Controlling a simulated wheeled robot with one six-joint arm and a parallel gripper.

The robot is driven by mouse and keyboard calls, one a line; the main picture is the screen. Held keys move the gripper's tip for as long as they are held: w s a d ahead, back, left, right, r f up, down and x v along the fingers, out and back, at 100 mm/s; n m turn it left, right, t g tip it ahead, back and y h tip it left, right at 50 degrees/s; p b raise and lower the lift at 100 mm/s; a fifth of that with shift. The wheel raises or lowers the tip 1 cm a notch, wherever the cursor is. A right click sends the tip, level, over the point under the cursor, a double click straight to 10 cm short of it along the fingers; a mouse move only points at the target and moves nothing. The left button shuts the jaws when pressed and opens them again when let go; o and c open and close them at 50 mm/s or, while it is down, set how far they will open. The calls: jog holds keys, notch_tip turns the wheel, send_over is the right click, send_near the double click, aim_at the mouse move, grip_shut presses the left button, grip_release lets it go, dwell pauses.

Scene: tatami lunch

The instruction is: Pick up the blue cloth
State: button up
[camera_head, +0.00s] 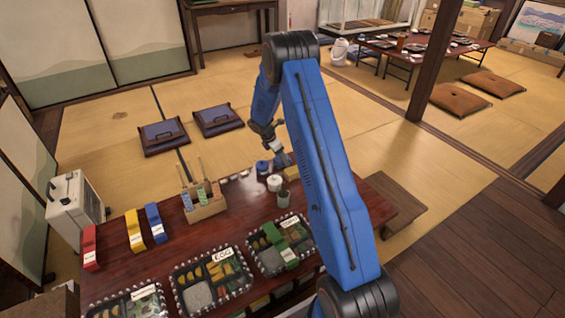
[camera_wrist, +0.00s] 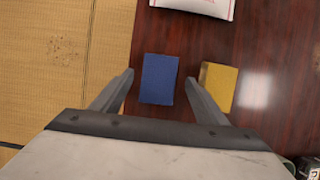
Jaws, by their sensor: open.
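In the wrist view, a blue cloth (camera_wrist: 159,79), folded into a small block, lies on the dark red table (camera_wrist: 260,50) near its edge. My gripper (camera_wrist: 157,79) is open, with one finger to each side of the cloth. Narrow gaps show on both sides, and the fingers do not press on it. I cannot tell the height of the fingertips above the table. In the head view, my gripper (camera_head: 280,155) is at the far side of the table, and I cannot clearly make out the cloth there.
A yellow block (camera_wrist: 219,85) sits close outside the right finger. A white item with red trim (camera_wrist: 197,6) lies beyond the cloth. Tatami (camera_wrist: 55,55) is left of the table edge. The head view shows a wooden holder (camera_head: 207,209), a white jar (camera_head: 274,184) and bento trays (camera_head: 212,279).

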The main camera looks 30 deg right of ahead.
jog(key=shift+d+f, duration=0.15)
jog(key=shift+f, duration=0.2)
jog(key=c, duration=1.2)
notch_tip(320, 180, up, 10)
jog(key=o, duration=0.6)
jog(key=shift+c, duration=0.2)
jog(key=c, duration=0.4)
jog(key=shift+s, duration=0.1)
